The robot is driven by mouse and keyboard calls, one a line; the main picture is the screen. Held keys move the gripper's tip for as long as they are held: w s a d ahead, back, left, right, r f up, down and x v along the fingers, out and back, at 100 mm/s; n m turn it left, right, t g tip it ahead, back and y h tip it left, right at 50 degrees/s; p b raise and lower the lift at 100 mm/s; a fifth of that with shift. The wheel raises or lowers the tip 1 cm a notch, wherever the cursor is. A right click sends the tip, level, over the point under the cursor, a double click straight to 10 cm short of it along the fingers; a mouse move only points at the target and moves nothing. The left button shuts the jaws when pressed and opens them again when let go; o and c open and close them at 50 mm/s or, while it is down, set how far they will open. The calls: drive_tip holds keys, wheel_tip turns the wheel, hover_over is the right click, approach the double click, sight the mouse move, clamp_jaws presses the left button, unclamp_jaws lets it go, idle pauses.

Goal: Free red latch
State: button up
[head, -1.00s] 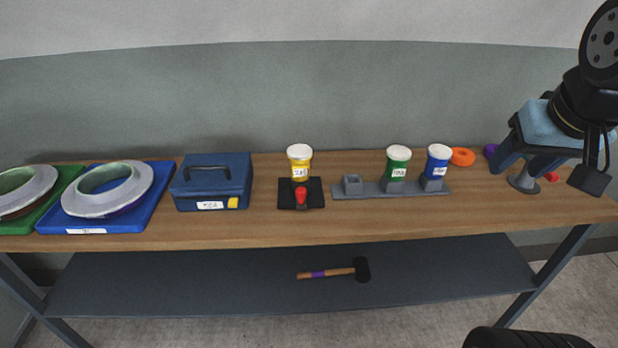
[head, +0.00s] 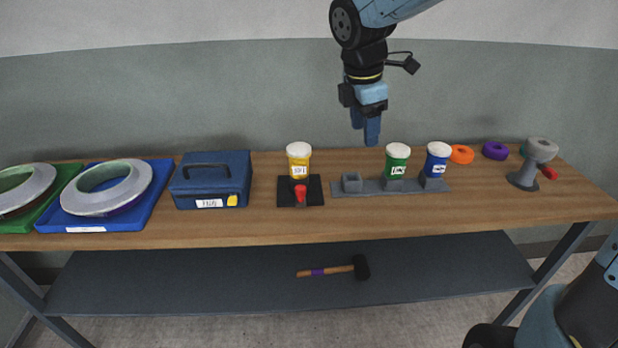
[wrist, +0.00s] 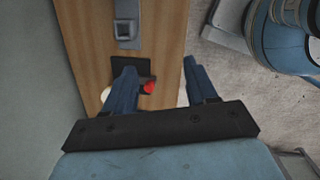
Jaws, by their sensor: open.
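A red latch (head: 301,193) stands on a black base (head: 315,190), in front of a yellow jar (head: 299,164) with a white lid. The red latch also shows in the wrist view (wrist: 149,88), partly hidden beside one finger. The black base shows beyond the fingers in the wrist view (wrist: 128,66). My gripper (head: 365,138) is open and empty, pointing down in the air, to the right of the yellow jar and higher than it in the head view. In the wrist view its fingers (wrist: 160,75) are wide apart.
A grey rack (head: 350,190) with a green jar (head: 397,162) and a blue jar (head: 437,161) stands right of the base. A blue toolbox (head: 211,182) stands left. Orange (head: 462,155) and purple (head: 495,150) rings and a grey stand (head: 524,178) with a red handle are at the right.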

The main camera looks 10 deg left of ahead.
sight(301, 186)
drive_tip(key=w+a+f+n+g+y, duration=0.1)
drive_tip(key=a+f+n, duration=0.1)
drive_tip(key=a+n, duration=0.45)
drive_tip(key=w+a+f+n+g, duration=0.1)
drive_tip(key=w+a+f+n, duration=0.15)
drive_tip(key=a+n, duration=0.35)
drive_tip(key=shift+m, duration=0.25)
drive_tip(key=f, duration=0.4)
drive_tip(key=a+f, duration=0.1)
drive_tip(key=f, duration=0.4)
drive_tip(key=s+f, duration=0.1)
drive_tip(key=f, duration=0.4)
drive_tip(key=shift+a, duration=0.25)
drive_tip(key=shift+c, duration=0.5)
clamp_jaws()
